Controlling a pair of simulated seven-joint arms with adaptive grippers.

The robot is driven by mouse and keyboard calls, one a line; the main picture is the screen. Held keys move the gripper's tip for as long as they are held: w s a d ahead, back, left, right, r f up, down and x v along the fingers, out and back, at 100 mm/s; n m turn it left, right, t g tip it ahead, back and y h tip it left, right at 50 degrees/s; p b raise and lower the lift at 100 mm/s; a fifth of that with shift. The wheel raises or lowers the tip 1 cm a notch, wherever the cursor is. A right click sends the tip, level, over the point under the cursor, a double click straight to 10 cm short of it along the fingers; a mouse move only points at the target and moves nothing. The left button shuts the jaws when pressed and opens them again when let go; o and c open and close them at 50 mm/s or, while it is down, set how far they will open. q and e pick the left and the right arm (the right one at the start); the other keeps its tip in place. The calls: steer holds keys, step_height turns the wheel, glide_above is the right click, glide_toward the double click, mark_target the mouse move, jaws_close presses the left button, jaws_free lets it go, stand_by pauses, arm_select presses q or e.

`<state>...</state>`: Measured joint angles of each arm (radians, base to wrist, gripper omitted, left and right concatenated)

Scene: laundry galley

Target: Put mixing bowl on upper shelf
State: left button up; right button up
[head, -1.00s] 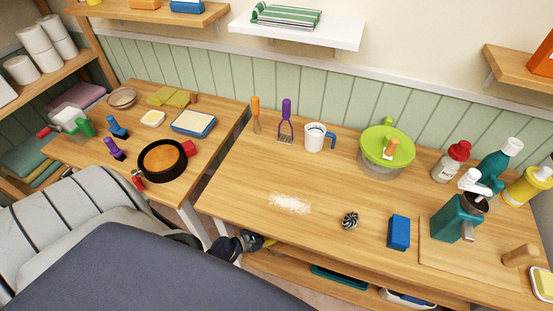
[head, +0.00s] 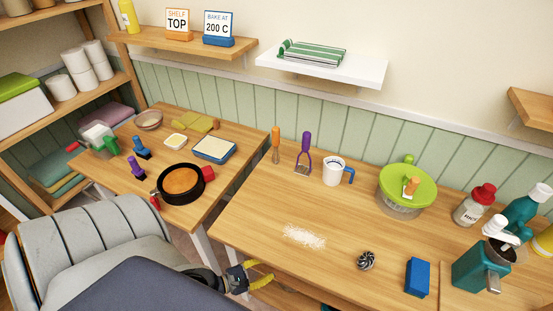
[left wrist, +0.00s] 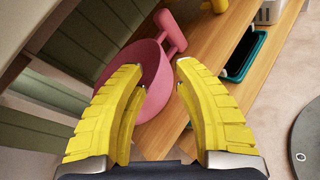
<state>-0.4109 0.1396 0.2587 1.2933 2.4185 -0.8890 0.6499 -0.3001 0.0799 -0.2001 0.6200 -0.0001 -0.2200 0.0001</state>
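My left gripper (head: 263,274) shows low in the head view, at the front edge of the worktable. In the left wrist view its two yellow fingers (left wrist: 161,78) are spread apart with nothing clamped between them. Ahead of them is a pink bowl (left wrist: 147,68) with a pink handle-like part; the fingers partly hide it, and contact cannot be told. A clear bowl with a green lid (head: 405,185) stands on the worktable. Which one is the mixing bowl is not marked. A wooden wall shelf (head: 180,42) carries a "SHELF TOP" sign (head: 178,23). My right gripper is not in view.
A white wall shelf (head: 325,68) holds folded striped cloth. The worktable (head: 330,212) carries a mug, utensils, bottles and a blue block. A side table (head: 122,165) holds a dark round pan (head: 181,184). A teal tray (left wrist: 243,55) shows in the left wrist view.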

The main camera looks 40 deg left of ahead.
arm_select(q)
steer(key=s+d+f+m+g, duration=0.3)
steer(key=s+f+m+g, duration=0.15)
steer(key=s+f, duration=0.35)
steer(key=s+d+f+m+g, duration=0.4)
steer(key=s+f+m, duration=0.15)
steer(key=f, duration=0.45)
steer(key=s+f+m+g+y, duration=0.4)
steer(key=s+f+m, duration=0.7)
steer(key=s+m, duration=0.5)
steer(key=m+y, duration=0.1)
steer(key=m, duration=0.2)
steer(key=shift+s+a+f+m+y, duration=0.15)
steer(key=shift+f+m+y, duration=0.15)
steer(key=shift+f+m, duration=0.1)
